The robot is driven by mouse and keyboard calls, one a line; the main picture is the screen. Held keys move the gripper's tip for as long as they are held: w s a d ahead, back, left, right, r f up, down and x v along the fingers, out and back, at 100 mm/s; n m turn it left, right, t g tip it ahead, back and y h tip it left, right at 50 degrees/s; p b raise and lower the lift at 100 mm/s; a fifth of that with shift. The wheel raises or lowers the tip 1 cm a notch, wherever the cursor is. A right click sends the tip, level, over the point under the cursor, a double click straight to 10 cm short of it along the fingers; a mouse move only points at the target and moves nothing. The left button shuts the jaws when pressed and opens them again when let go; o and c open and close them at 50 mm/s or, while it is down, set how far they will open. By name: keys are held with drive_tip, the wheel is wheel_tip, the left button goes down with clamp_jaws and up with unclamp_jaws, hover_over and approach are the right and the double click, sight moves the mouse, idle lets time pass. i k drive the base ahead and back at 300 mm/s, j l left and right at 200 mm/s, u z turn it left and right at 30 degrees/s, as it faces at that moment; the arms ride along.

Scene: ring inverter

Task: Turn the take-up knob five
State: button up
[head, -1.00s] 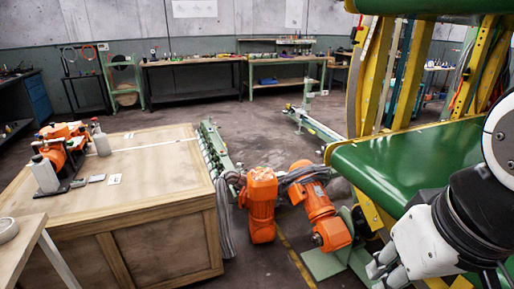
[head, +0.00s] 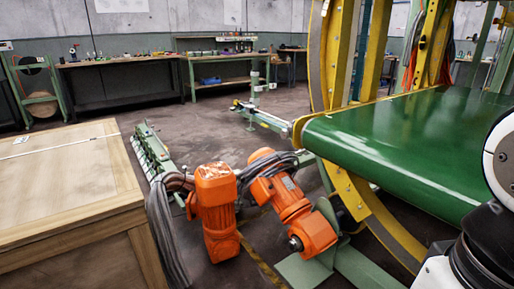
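The green conveyor belt (head: 410,140) runs through a yellow ring frame (head: 395,240) on the right. I cannot make out a take-up knob for certain. A dark shaft end sits on the lower orange motor (head: 290,208), beside the belt's near end. A second orange motor (head: 214,210) stands to its left, with grey cables between them. My arm (head: 482,250) shows at the lower right edge, in front of the belt. My gripper's fingers are below the picture, so their state is hidden.
A large wooden crate (head: 75,190) stands at the left. A green rail with rollers (head: 152,155) lies on the floor beside it. Workbenches (head: 120,62) line the back wall. Open floor (head: 200,128) lies between them and the motors.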

sight(284, 134)
drive_tip(key=i+j+u, duration=0.15)
drive_tip(key=i+u, duration=0.7)
drive_tip(key=i, duration=0.2)
